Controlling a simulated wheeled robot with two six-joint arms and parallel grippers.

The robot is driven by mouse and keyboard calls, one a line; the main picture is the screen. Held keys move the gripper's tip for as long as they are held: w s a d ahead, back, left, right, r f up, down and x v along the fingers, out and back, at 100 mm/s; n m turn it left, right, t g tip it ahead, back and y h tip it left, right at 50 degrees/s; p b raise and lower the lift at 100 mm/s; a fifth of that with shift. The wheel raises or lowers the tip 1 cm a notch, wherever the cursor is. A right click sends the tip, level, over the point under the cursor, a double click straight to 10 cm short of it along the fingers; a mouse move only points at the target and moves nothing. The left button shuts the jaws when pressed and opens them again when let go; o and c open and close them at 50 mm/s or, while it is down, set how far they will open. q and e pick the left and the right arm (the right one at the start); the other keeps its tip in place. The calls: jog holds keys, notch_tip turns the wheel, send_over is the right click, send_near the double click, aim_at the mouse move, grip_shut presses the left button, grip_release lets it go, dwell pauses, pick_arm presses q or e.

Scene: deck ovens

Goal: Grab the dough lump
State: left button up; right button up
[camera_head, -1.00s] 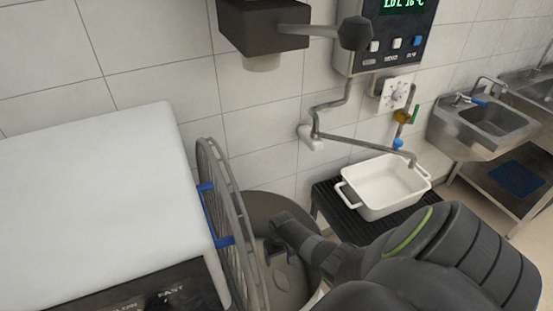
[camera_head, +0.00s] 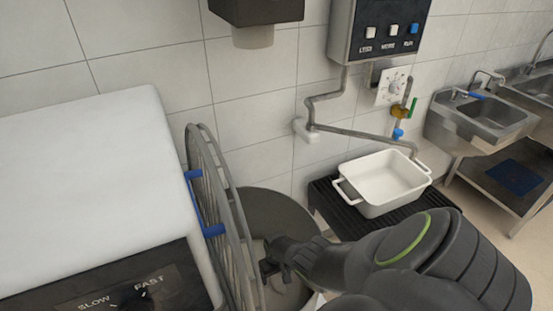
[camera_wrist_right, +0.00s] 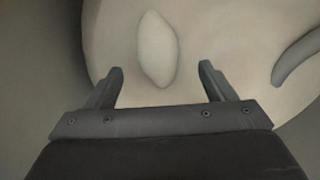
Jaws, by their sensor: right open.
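The dough lump (camera_wrist_right: 157,50) is a pale, elongated oval in the right wrist view. It lies on a larger pale mass (camera_wrist_right: 215,35) inside the mixer bowl (camera_head: 277,212). My right gripper (camera_wrist_right: 160,82) is open, with a fingertip to either side of the lump's near end; the lump extends beyond the tips. Whether the fingers are level with it in height I cannot tell. In the head view my right gripper (camera_head: 272,268) reaches into the bowl, and the lump cannot be made out there. My left gripper is not in view.
The mixer's wire guard (camera_head: 215,205) stands upright at the bowl's left side, beside the white mixer housing (camera_head: 90,175). A curved grey bar (camera_wrist_right: 297,62) shows at the right in the wrist view. A white dish (camera_head: 385,180) sits on a black rack right of the bowl.

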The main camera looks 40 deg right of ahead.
jog(key=shift+f+b, duration=2.4)
jog(key=shift+f, duration=0.4)
jog(key=c, duration=1.3)
jog(key=shift+r, duration=0.15)
notch_tip(320, 180, up, 10)
jog(key=p, duration=0.9)
jog(key=shift+r, duration=0.15)
notch_tip(320, 180, up, 12)
jog(key=p, duration=1.3)
send_over(276, 281)
jog(key=shift+d, duration=0.1)
jog(key=shift+b, duration=0.35)
